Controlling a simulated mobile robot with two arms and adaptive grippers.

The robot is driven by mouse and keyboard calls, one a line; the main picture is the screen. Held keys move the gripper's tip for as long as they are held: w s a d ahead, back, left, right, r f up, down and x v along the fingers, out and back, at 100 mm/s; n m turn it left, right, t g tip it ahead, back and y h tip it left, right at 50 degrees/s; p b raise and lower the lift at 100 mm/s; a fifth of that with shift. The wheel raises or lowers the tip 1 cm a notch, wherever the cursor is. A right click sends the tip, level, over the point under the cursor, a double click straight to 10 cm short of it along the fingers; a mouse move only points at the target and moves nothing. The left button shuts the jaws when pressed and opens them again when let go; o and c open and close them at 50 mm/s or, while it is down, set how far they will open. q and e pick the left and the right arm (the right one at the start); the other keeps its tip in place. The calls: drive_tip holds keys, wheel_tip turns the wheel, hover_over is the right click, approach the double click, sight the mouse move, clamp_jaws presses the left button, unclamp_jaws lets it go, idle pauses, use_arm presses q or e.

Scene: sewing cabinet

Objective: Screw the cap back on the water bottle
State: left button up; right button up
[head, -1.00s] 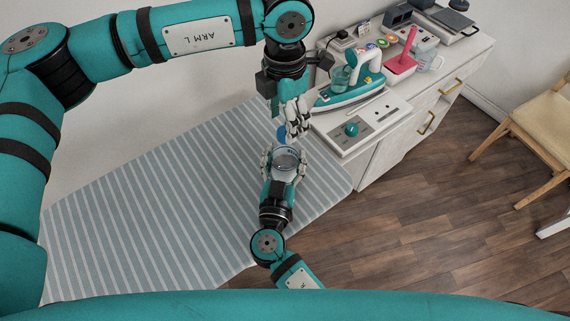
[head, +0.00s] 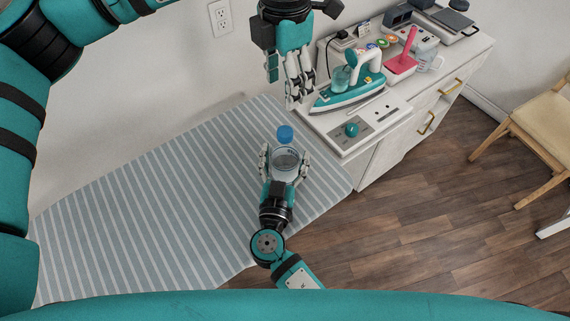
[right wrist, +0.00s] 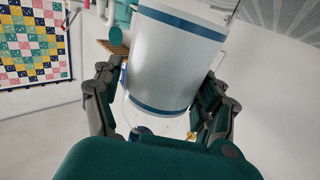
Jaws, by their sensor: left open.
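The clear water bottle (head: 286,158) stands over the striped surface, between the fingers of my right gripper (head: 285,168). In the right wrist view its white, blue-banded body (right wrist: 178,60) fills the space between the dark fingers of that gripper (right wrist: 165,105). The blue cap (head: 285,134) shows at the bottle's top end, clear of any finger. It looks in line with the bottle, but how tightly it sits I cannot tell. My left gripper (head: 297,95) is open and empty, above and beyond the cap, near the iron.
The striped surface (head: 150,210) is clear on the left. A wooden chair (head: 535,120) stands at the right.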

drive_tip(key=shift+o, duration=1)
drive_tip(key=s+a, duration=0.1)
drive_tip(key=s, duration=1.1)
drive_tip(key=shift+a, duration=0.4)
